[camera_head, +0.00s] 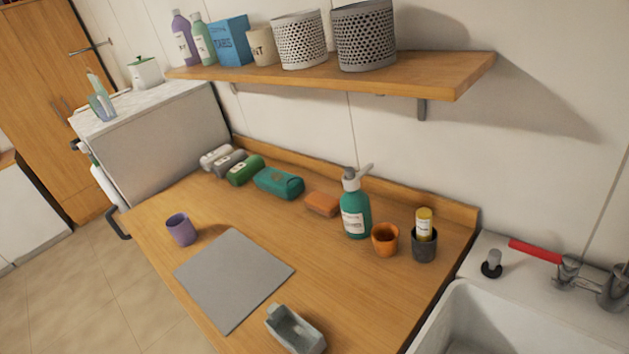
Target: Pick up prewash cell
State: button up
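I see nothing clearly marked as the prewash cell. A small yellow cylinder with a pale label (424,223) stands upright in a dark grey cup (425,247) at the right end of the wooden counter (370,290). The cup hides its lower part. An orange cup (385,240) stands just left of it, and a teal pump bottle (355,212) stands left of that. My gripper is not in view.
Green, grey and white packs (246,169), a teal case (279,183) and an orange block (322,204) line the back. A purple cup (181,230), grey mat (232,278) and grey dish (296,331) lie nearer. A shelf (430,72) overhangs; a sink (490,310) is right.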

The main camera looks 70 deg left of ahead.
aim_at(296, 334)
jog(key=z, duration=0.25)
jog(key=k, duration=2.05)
jog(key=u, duration=1)
jog(key=i, duration=1)
